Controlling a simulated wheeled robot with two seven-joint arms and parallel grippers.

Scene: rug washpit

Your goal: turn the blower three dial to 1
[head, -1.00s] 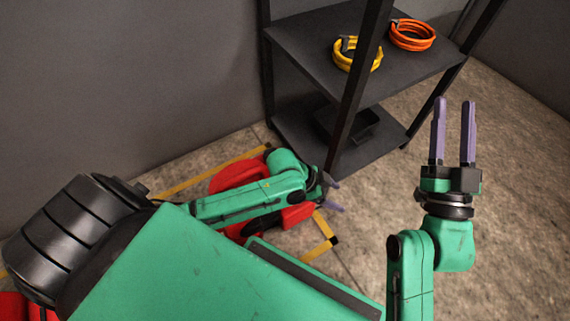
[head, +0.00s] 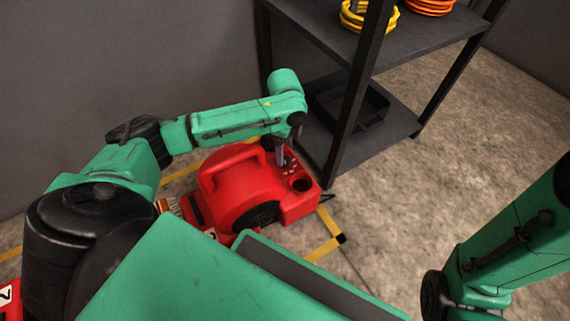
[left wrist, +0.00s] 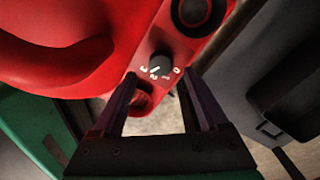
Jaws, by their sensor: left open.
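A red blower (head: 235,187) stands on the floor in the head view, with a control panel at its right end. Its number tag is partly hidden, so I cannot read it surely. In the left wrist view a small black dial (left wrist: 160,65) with white numerals around it sits on the red panel (left wrist: 188,47). I cannot tell which numeral it points at. My left gripper (head: 283,152) is over the panel; in the left wrist view its open purple fingers (left wrist: 160,84) lie either side of the dial, and I cannot tell whether they touch it. My right gripper is out of view.
A dark shelf rack (head: 345,110) stands just behind the blower, holding a yellow hose coil (head: 368,18), an orange coil (head: 430,6) and a black tray (head: 365,118). Yellow tape (head: 325,249) marks the floor. Another red item (head: 10,300) is at the lower left.

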